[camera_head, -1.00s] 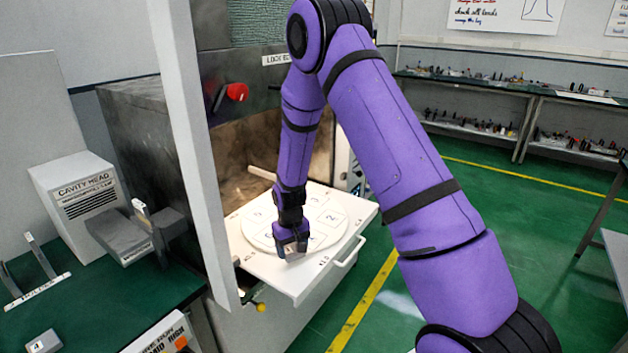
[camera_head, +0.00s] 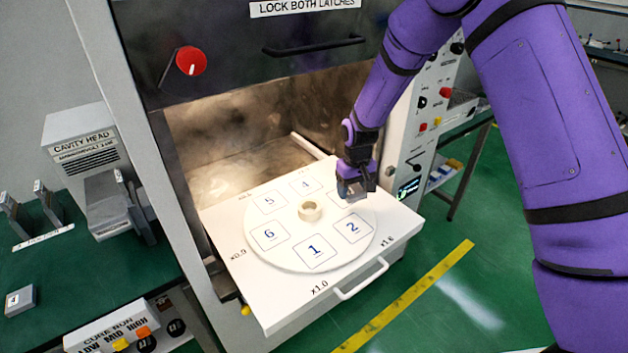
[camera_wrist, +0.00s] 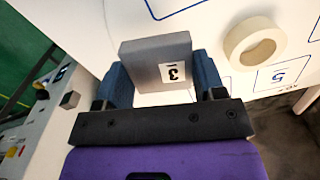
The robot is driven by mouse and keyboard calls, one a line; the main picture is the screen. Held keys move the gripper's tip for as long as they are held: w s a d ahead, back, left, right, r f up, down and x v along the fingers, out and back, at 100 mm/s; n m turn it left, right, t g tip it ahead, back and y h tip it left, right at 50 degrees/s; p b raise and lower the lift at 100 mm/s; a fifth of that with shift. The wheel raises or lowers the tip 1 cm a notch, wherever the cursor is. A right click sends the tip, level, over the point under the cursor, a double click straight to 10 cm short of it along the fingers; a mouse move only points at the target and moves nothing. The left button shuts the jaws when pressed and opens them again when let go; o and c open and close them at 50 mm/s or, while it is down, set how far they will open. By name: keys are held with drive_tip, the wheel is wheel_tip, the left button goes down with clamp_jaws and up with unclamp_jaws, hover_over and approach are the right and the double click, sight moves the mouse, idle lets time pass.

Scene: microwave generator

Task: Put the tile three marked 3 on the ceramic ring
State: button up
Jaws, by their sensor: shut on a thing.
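A grey tile marked 3 (camera_wrist: 157,57) is between the jaws of my gripper (camera_wrist: 160,80) in the wrist view, its label facing the camera. My gripper (camera_head: 352,188) is shut on it in the head view, over the right rear part of the round white plate. The ceramic ring (camera_head: 310,210), a small beige ring, lies at the middle of the plate. It also shows in the wrist view (camera_wrist: 232,44), to the right of the tile and apart from it. Whether the tile touches the plate I cannot tell.
The round plate (camera_head: 285,262) has numbered squares and lies on a white pull-out tray (camera_head: 280,310) with a front handle. The open chamber (camera_head: 230,140) is behind it. Another grey tile (camera_head: 20,300) lies on the green bench at left.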

sight(310, 206)
drive_tip(key=a+r+n, duration=0.1)
drive_tip(key=a, duration=0.3)
drive_tip(key=a+r+n, duration=0.1)
drive_tip(key=a, duration=0.3)
drive_tip(key=s+a+r, duration=0.1)
drive_tip(key=a, duration=0.3)
drive_tip(key=shift+s+r+n, duration=0.1)
drive_tip(key=shift+r+n, duration=0.1)
drive_tip(key=shift+n, duration=0.2)
drive_tip(key=shift+a+f, duration=0.1)
drive_tip(key=shift+f, duration=2.65)
drive_tip(key=shift+f, duration=0.25)
drive_tip(key=o, duration=1.2)
drive_tip(key=shift+r, duration=0.1)
drive_tip(key=shift+r, duration=3.45)
